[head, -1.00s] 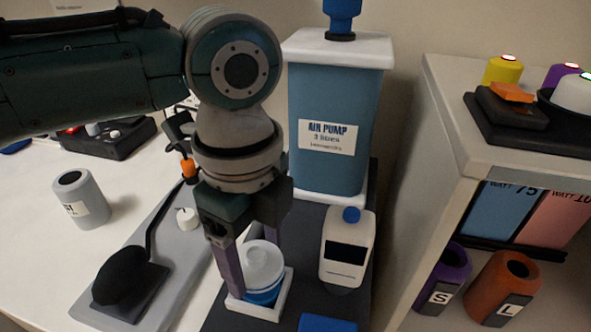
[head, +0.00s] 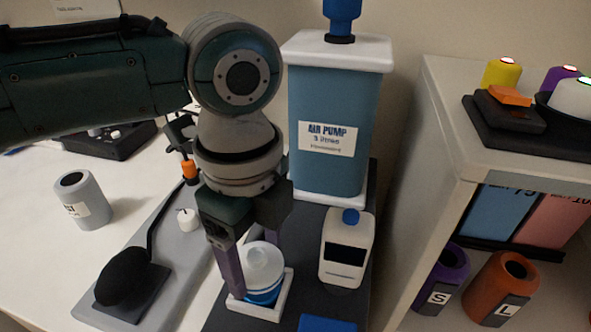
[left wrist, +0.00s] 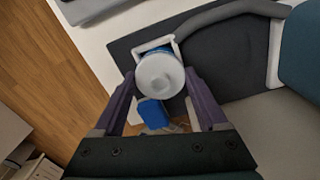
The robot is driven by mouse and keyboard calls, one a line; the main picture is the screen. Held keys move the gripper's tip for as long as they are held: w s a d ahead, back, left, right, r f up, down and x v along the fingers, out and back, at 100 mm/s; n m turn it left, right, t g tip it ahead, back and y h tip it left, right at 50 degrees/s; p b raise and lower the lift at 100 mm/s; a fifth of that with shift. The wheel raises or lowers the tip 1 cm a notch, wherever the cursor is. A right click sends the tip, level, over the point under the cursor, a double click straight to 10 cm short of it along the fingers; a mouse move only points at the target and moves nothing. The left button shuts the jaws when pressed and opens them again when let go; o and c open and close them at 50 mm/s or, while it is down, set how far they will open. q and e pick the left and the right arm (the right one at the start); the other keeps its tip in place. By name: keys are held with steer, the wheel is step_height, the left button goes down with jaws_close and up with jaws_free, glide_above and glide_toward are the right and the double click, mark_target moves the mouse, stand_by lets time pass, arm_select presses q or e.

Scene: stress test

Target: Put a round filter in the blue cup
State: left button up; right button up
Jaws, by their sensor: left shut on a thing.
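The blue cup (head: 262,296) stands in a white square holder (head: 270,312) on the dark mat. A white round filter (head: 263,257) with a domed top sits at the mouth of the cup. My left gripper (head: 256,272) points down with its purple fingers on either side of the filter, shut on it. In the left wrist view the filter (left wrist: 160,75) is between the fingertips (left wrist: 160,84) and covers most of the cup. I cannot tell whether the filter is fully seated. My right gripper is not in view.
A tall blue air pump (head: 330,125) stands behind the gripper. A white device with a blue knob (head: 346,245) is close on the right. A blue object (head: 327,324) lies in front. A grey cylinder (head: 82,198) and a black rounded object (head: 120,277) are at left, shelves at right.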

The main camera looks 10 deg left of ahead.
arm_select(q)
steer(key=shift+f+b, duration=0.9)
steer(key=shift+f, duration=0.5)
steer(key=o, duration=1.2)
steer(key=shift+o, duration=0.2)
steer(key=shift+r, duration=0.1)
step_height(320, 180, up, 10)
steer(key=shift+f+p, duration=0.1)
steer(key=shift+p, duration=0.6)
